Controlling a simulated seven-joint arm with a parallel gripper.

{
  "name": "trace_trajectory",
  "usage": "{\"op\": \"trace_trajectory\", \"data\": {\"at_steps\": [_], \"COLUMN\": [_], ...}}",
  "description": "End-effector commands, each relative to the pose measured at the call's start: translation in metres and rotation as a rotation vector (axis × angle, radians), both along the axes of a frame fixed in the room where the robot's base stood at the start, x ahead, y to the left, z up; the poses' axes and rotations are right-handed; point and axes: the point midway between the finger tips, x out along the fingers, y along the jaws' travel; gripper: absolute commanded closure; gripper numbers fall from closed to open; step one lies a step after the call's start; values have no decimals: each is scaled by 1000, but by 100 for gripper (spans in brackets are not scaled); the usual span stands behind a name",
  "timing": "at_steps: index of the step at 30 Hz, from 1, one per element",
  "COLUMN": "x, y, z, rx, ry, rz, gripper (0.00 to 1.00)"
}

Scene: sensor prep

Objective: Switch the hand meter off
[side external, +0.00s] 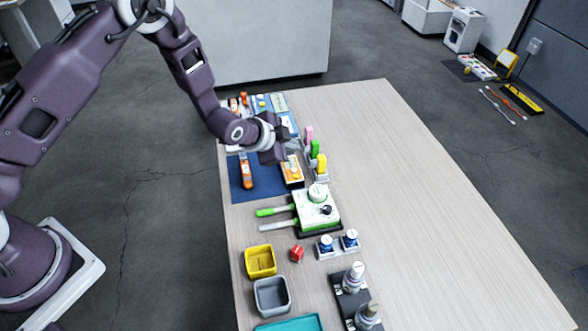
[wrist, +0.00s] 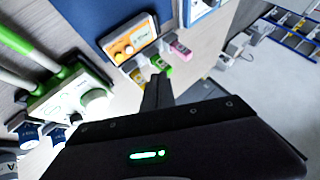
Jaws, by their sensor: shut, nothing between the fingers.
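An orange-edged box with a pale face (side external: 291,172) lies at the right edge of the blue mat (side external: 240,191). In the wrist view this box (wrist: 131,41) shows an orange panel with small round controls. A slim orange and white handheld device (side external: 246,172) lies farther left on the mat. I cannot tell for sure which of the two is the hand meter, nor any switch position. My gripper (side external: 291,158) is shut and empty, just above or beside the box's far end; contact cannot be told.
Pink (side external: 309,133), green (side external: 315,148) and yellow (side external: 321,164) clips stand right of the box. A green and white device with two handles (side external: 316,208) is nearer the camera. Yellow (side external: 260,261) and grey (side external: 272,296) bins stand at the front. The table's right side is clear.

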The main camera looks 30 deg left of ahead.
Motion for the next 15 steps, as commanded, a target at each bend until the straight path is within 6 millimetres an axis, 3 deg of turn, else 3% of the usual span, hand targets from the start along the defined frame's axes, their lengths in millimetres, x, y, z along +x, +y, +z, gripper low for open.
{"op": "trace_trajectory", "data": {"at_steps": [9, 15], "x": [0, 0], "y": [0, 0], "z": [-43, -54], "rx": [0, 0], "ry": [1, -1], "rz": [-1, -1], "gripper": [100, 100]}}
